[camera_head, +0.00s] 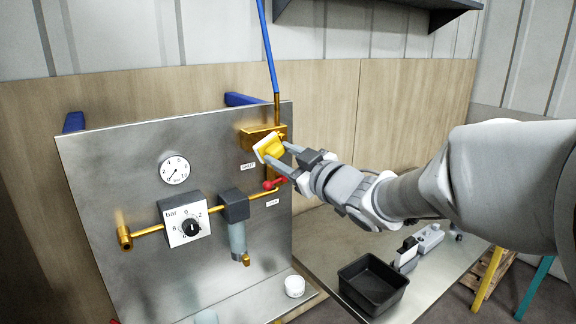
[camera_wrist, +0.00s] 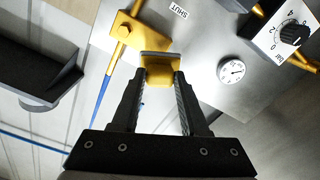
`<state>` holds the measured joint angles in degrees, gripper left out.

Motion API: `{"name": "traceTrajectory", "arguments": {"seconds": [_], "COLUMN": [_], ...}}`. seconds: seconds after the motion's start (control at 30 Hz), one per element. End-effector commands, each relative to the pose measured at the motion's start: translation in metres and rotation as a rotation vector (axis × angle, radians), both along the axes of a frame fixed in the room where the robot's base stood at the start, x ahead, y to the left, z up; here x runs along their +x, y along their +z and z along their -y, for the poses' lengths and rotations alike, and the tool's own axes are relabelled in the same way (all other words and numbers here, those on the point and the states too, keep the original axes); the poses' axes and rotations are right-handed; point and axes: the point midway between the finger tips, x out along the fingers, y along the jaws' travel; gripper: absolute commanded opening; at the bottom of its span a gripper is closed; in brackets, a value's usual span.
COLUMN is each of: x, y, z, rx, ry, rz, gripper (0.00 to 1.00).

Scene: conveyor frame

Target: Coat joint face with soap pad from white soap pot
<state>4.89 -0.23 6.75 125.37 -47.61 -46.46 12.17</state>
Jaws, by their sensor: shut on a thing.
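My gripper (camera_head: 275,153) is shut on the soap pad (camera_head: 272,147), a yellow block with a pale face. The pad also shows between the two fingers in the wrist view (camera_wrist: 159,76). It is held at the brass joint block (camera_head: 256,138) at the panel's upper right, where a brass stem and blue hose rise. In the wrist view the brass block (camera_wrist: 128,30) lies just beyond and left of the pad; I cannot tell whether they touch. The joint face itself is not clearly seen. The white soap pot (camera_head: 294,286) stands on the ledge at the panel's foot.
The metal panel (camera_head: 105,185) carries a gauge (camera_head: 175,170), a regulator dial (camera_head: 185,222), a filter bowl (camera_head: 237,238) and a red-handled valve (camera_head: 273,183) close below my gripper. A black bin (camera_head: 372,287) stands on the bench at right. A dark shelf hangs above.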

Motion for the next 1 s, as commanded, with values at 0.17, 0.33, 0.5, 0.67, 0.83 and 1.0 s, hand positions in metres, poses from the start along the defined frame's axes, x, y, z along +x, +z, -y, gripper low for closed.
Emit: {"name": "traceTrajectory", "arguments": {"seconds": [0.17,0.33,0.5,0.67,0.83,1.0], "x": [0.016,0.030,0.040,0.044,0.044,0.044], "y": [-0.001,-0.001,-0.001,0.000,0.000,0.000], "z": [-0.010,-0.020,-0.027,-0.029,-0.029,-0.029], "rx": [0.000,-0.001,0.000,0.000,-0.001,-0.001], "ry": [0.000,0.000,-0.002,-0.002,-0.003,-0.003], "rz": [-0.001,-0.001,-0.002,0.000,-0.001,-0.001], "gripper": [0.00,0.00,0.00,0.00,0.00,0.00]}}
